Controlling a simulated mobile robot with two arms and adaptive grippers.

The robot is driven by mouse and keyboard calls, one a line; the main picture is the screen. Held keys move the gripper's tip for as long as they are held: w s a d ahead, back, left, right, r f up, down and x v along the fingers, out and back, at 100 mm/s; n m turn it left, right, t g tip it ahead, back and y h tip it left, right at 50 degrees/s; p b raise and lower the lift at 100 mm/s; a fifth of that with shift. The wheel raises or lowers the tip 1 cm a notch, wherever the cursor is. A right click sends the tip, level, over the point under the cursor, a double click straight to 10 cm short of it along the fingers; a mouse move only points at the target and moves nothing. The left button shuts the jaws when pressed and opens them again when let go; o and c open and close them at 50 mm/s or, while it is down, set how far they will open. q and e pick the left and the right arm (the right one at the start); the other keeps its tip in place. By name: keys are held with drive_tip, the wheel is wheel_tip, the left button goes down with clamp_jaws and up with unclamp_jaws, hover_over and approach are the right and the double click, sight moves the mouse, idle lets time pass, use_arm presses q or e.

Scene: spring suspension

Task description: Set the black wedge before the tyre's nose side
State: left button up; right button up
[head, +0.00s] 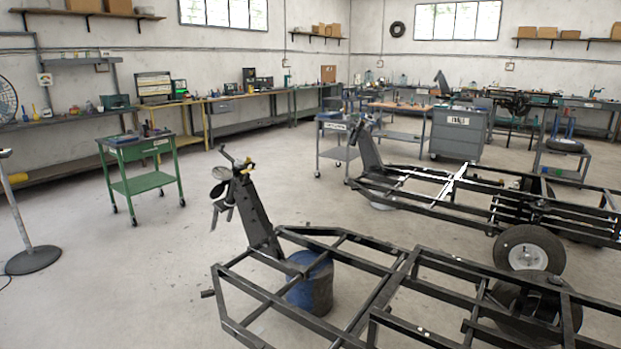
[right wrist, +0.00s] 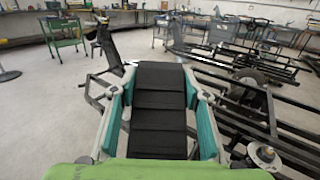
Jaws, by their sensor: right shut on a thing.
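The black wedge (right wrist: 158,112), with a ridged stepped face, is held between the two teal fingers of my right gripper (right wrist: 158,110) in the right wrist view. The gripper is shut on its sides, and the wedge is in the air. In the head view, a black tyre with a white hub (head: 528,252) stands at the right, beside the farther cart frame. Another tyre (head: 513,314) is partly hidden by the bars of the nearer frame. The frames' noses point left. Neither of my grippers shows in the head view.
The nearer black cart frame (head: 392,289) fills the lower right, its nose propped by a blue drum (head: 310,281). A farther frame (head: 438,203) lies behind it. A green trolley (head: 142,185) and a stand (head: 33,262) are at the left. The left floor is mostly clear.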

drive_tip(key=s, duration=0.2)
drive_tip(key=s+f, duration=0.1)
drive_tip(key=s, duration=0.1)
drive_tip(key=s+f, duration=0.1)
drive_tip(key=s, duration=0.2)
drive_tip(key=shift+s+a+f, duration=0.1)
drive_tip(key=shift+f, duration=0.1)
